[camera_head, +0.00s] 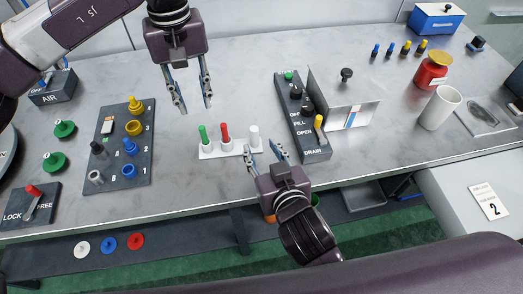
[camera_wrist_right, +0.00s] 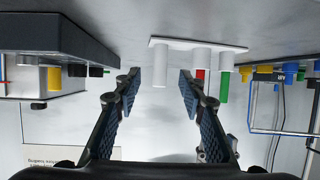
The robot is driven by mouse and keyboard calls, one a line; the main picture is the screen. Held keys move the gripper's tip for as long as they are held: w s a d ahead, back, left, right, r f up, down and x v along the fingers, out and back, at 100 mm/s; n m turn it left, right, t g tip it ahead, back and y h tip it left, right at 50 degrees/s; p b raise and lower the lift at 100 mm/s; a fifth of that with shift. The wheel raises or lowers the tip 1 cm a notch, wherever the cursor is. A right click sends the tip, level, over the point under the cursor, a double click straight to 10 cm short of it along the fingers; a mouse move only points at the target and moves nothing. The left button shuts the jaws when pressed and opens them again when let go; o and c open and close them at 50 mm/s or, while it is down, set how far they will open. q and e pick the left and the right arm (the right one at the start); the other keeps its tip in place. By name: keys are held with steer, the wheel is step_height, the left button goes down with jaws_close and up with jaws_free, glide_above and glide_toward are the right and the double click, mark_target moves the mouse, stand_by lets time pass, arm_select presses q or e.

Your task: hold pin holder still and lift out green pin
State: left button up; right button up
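The white pin holder (camera_head: 232,150) stands on the grey table in the head view. It holds a green pin (camera_head: 203,133) at its left, a red pin (camera_head: 224,131) in the middle and a white pin (camera_head: 254,133) at its right, all upright. My left gripper (camera_head: 194,108) is open and empty, pointing down above and behind the green pin. My right gripper (camera_head: 262,146) is open at the holder's right end. In the right wrist view the white pin (camera_wrist_right: 160,66) appears between its open fingers, touching neither; the green pin (camera_wrist_right: 225,86) is further right.
A dark switch panel (camera_head: 303,120) with a metal box stands just right of the holder. A dark peg board (camera_head: 122,150) with coloured rings lies to the left. A white mug (camera_head: 440,107) and a red jar (camera_head: 431,70) are far right.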

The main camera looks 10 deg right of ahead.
mark_target(256, 139)
steer(key=x, duration=0.7)
steer(key=shift+w+f, duration=0.1)
steer(key=shift+w, duration=0.05)
steer(key=shift+c, duration=0.5)
jaws_close()
